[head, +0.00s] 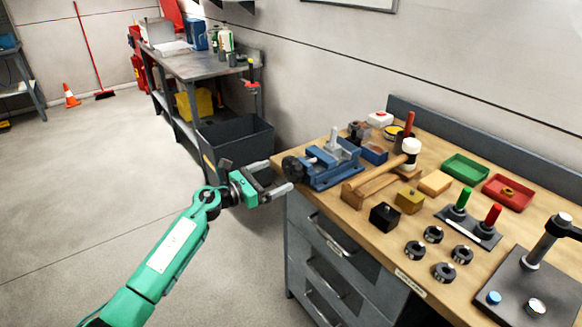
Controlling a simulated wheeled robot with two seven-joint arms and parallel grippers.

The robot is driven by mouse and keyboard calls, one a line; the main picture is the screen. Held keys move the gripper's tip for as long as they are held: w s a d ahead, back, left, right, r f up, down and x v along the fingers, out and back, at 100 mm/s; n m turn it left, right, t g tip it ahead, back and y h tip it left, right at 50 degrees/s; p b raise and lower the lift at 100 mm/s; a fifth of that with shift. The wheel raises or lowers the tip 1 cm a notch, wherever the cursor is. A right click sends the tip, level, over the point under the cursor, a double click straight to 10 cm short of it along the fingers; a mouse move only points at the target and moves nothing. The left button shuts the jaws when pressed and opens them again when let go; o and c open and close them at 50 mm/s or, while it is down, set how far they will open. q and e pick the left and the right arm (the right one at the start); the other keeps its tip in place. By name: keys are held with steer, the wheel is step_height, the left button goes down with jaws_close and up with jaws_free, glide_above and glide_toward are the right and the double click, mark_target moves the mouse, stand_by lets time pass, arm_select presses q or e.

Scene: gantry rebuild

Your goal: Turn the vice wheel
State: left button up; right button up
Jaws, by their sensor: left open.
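The blue vice (333,163) stands at the left end of the wooden workbench. Its black wheel (292,169) faces left, over the bench's end. My left gripper (279,182) is open and empty, just left of and slightly below the wheel. Its fingertips point right, and one finger shows close to the wheel; I cannot tell whether they touch. My right gripper is not in this view.
A mallet (385,172) on a wooden stand lies right of the vice. Black and brass blocks (410,199), black rings (433,234), and green and red trays (465,168) cover the bench (360,222).

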mark_target(289, 170)
arm_select(q)
steer(key=x, duration=0.6)
steer(key=shift+w+d, duration=0.15)
steer(key=shift+d, duration=0.1)
steer(key=c, duration=1)
